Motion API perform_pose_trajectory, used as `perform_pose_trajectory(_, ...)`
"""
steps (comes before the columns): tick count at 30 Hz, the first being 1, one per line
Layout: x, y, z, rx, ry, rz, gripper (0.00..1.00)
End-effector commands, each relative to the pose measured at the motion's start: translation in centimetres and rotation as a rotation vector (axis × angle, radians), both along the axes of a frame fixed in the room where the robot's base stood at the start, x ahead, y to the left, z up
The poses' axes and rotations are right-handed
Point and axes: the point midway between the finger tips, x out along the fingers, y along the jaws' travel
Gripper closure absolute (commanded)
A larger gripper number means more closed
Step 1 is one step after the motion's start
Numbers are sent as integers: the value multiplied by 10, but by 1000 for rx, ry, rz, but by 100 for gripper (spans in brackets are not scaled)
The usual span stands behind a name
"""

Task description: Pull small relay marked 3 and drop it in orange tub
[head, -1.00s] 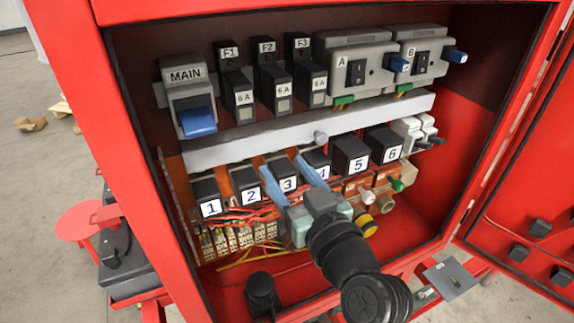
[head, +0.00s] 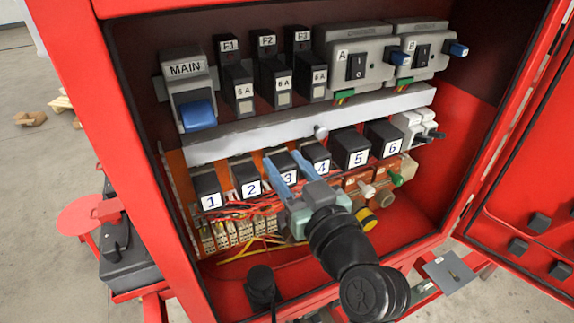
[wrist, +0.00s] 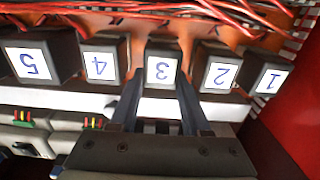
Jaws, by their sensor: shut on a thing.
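The small relay marked 3 (head: 287,175) is a black block with a white label, in the lower row between relays 2 (head: 247,183) and 4 (head: 317,158). It also shows in the wrist view (wrist: 163,68), still in line with its neighbours. My gripper (head: 289,168) is shut on relay 3, with one blue-grey finger along each side. In the wrist view my gripper's dark fingers (wrist: 158,88) flank the relay. The relay's base and socket are hidden. I cannot make out the orange tub in either view.
Relays 1 (head: 208,193), 5 (head: 350,150) and 6 (head: 384,141) share the row. A pale duct (head: 250,140) runs just above it. Red wires (wrist: 215,12) and terminal blocks (head: 225,235) lie below. The red cabinet's open door (head: 525,190) stands at right.

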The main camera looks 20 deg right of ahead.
Motion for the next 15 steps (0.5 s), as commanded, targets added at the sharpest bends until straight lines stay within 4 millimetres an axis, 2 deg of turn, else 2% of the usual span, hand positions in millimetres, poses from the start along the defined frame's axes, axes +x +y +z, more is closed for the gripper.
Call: perform_pose_trajectory(15, -5, -1, -1, 0, 1, -1, 100)
